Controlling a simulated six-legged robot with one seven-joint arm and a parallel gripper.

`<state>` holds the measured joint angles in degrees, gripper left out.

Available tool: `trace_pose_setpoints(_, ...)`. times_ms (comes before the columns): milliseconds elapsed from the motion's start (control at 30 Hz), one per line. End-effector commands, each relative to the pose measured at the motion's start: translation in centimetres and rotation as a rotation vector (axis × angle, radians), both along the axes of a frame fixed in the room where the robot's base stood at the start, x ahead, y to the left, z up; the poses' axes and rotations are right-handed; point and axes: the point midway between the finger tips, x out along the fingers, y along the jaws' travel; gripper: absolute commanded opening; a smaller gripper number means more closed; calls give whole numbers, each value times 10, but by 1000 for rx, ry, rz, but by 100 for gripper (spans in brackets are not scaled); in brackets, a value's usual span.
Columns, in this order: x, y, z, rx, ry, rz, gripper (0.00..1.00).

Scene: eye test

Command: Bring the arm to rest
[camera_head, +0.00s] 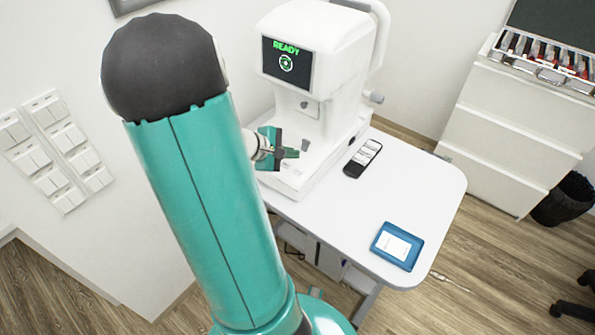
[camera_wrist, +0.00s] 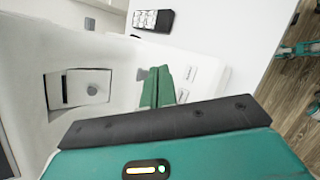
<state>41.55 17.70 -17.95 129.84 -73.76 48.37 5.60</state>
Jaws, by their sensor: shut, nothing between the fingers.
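My gripper (camera_head: 291,153) shows in the head view just beyond my teal arm, in front of the lower part of the white eye-test machine (camera_head: 318,40). Its green fingers are together with nothing between them. In the wrist view the gripper's fingers (camera_wrist: 166,86) stand close together beside the white body of the machine (camera_wrist: 80,85). My large teal arm link with a dark rounded cap hides part of the wall and the table's left side in the head view. The machine's screen reads READY.
The white table (camera_head: 440,190) holds a dark phone-like device (camera_head: 363,158) and a blue-framed card or tablet (camera_head: 397,246). A drawer cabinet (camera_head: 510,130) with an open case (camera_head: 545,60) stands at the right, beside a black bin (camera_head: 566,198). Wooden floor is free in front of the cabinet.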

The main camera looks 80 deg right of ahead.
Motion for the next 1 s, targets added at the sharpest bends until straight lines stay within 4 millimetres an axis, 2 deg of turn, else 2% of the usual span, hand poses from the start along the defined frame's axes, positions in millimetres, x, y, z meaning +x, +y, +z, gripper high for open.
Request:
trace_pose_setpoints(767, 1, 1, 0, -1, -3, 1, 0)
trace_pose_setpoints(867, 13, 8, 7, -5, -37, 3, 0)
trace_pose_setpoints(967, 40, 29, 20, -6, -122, 8, 0)
trace_pose_setpoints(1000, 54, 42, 27, -4, -169, 10, 0)
